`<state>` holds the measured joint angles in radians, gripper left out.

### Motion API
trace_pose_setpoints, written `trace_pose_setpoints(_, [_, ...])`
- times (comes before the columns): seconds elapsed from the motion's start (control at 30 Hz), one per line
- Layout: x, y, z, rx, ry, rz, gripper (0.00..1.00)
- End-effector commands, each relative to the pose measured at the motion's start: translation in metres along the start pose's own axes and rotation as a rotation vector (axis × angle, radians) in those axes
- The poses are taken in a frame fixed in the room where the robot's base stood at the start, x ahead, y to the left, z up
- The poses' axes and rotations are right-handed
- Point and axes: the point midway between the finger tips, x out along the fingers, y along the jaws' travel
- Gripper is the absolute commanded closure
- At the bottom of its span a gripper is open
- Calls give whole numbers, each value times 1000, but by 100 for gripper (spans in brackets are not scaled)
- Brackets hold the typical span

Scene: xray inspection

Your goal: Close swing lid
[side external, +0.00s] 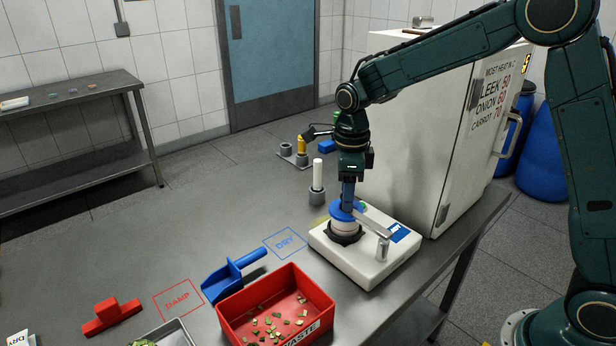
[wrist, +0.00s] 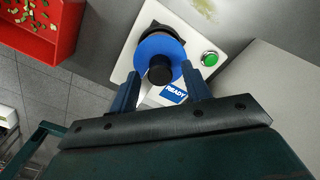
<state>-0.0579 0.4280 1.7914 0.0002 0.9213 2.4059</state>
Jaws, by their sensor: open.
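The swing lid is a blue disc (side external: 343,211) with a black knob (wrist: 160,70), on a flat grey arm (side external: 371,225) that runs to a metal post (side external: 382,248). The blue disc (wrist: 150,47) is over the cup (side external: 345,228) of the white device (side external: 365,263); I cannot tell whether it is fully seated. My gripper (side external: 347,197) points down just above the lid. In the wrist view my gripper (wrist: 160,80) is open, its fingers on either side of the knob, seemingly without gripping it. The side view partly hides the knob behind the fingers.
The device has a green button (wrist: 209,59) and a READY panel (wrist: 175,94). A red waste bin (side external: 275,312), blue scoop (side external: 228,278) and white cylinder in a grey holder (side external: 317,190) stand nearby. A large white cabinet (side external: 415,140) rises close behind the device.

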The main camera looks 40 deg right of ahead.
Motion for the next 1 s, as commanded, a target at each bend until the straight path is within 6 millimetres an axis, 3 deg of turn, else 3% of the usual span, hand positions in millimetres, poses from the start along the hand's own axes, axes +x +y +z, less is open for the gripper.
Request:
trace_pose_setpoints(0.37, [-26,0,0,0,-2,-2,52])
trace_pose_setpoints(1.0, [-125,0,0,0,-2,-2,52])
